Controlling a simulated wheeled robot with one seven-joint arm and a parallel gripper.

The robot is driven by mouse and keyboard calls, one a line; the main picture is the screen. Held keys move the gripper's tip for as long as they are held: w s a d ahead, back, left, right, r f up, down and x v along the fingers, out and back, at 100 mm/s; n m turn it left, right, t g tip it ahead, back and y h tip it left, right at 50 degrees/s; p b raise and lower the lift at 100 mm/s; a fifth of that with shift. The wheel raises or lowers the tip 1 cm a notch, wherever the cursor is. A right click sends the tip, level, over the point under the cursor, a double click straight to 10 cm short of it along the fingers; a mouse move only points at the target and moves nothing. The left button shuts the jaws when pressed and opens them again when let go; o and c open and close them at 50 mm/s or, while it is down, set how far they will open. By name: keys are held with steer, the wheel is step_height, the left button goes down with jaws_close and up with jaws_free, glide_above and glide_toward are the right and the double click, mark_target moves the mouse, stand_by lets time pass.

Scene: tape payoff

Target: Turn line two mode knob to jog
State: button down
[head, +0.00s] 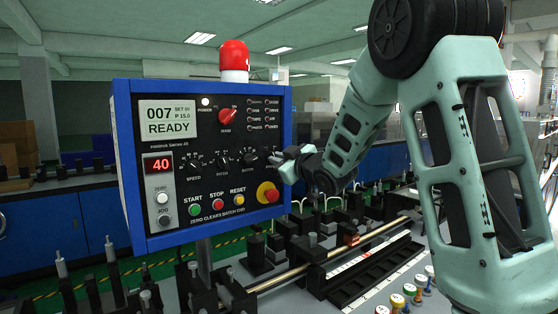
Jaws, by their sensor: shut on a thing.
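The blue-framed control panel (165,232) fills the left middle of the head view, its black face towards me. A row of black knobs crosses it: a left knob (195,160), a middle knob (222,158) and a third knob (249,157). The small lettering is too blurred to tell which one is the line two mode knob. My gripper (275,160) is at the right end of this row, against the panel face. It is shut on a knob there, which its fingers mostly hide. The pointer direction of the held knob cannot be seen.
A red rotary switch (228,115) sits above the row. The red stop button (267,193) is close below my gripper. Green, red and yellow buttons line the lower face. A red beacon (234,56) tops the panel. Machinery with a metal rail (335,250) stands below my arm.

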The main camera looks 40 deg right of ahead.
steer(key=m+b, duration=0.2)
steer(key=m, duration=0.9)
steer(key=shift+f+m, duration=0.1)
steer(key=shift+m, duration=0.2)
steer(key=shift+a, duration=0.1)
stand_by(0.3)
steer(key=c, duration=1.5)
jaws_free()
